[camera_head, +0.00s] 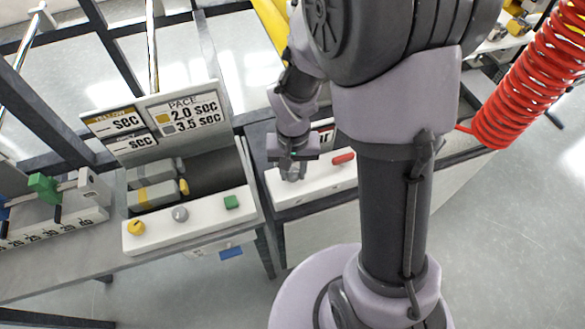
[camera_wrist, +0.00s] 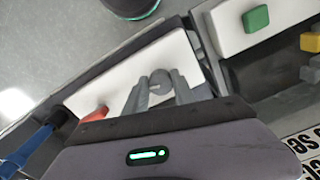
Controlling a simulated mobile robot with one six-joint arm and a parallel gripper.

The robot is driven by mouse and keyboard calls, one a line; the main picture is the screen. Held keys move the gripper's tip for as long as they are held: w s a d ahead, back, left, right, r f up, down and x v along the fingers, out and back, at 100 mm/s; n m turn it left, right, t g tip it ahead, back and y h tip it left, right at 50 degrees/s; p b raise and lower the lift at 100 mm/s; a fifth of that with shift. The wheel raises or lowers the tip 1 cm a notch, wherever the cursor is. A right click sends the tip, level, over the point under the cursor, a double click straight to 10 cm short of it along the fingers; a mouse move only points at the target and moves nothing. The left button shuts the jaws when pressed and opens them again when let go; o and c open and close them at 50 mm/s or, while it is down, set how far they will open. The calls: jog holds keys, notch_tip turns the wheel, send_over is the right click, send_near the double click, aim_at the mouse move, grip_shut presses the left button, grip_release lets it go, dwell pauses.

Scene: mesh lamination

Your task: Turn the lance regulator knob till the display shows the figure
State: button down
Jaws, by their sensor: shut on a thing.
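The regulator knob (camera_wrist: 161,80) is a round grey knob on a white panel (camera_wrist: 150,64) in the wrist view. My gripper (camera_wrist: 157,92) has one finger on each side of the knob and is shut on it. In the head view my gripper (camera_head: 292,172) points down onto the white panel (camera_head: 318,183), and the knob is mostly hidden behind the fingers. A small display (camera_head: 328,134) shows behind my arm, largely covered, and its figure cannot be read.
A red handle (camera_head: 343,158) lies on the panel to the right of my gripper. To the left is a white control box (camera_head: 192,222) with yellow, grey and green knobs. A red coiled hose (camera_head: 532,80) hangs at right.

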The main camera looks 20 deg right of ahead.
aim_at(293, 173)
jog(key=shift+n, duration=0.5)
jog(key=c, duration=1)
grip_release()
jog(key=shift+c, duration=0.2)
notch_tip(293, 173, up, 17)
jog(key=p, duration=0.6)
jog(key=shift+r, duration=0.2)
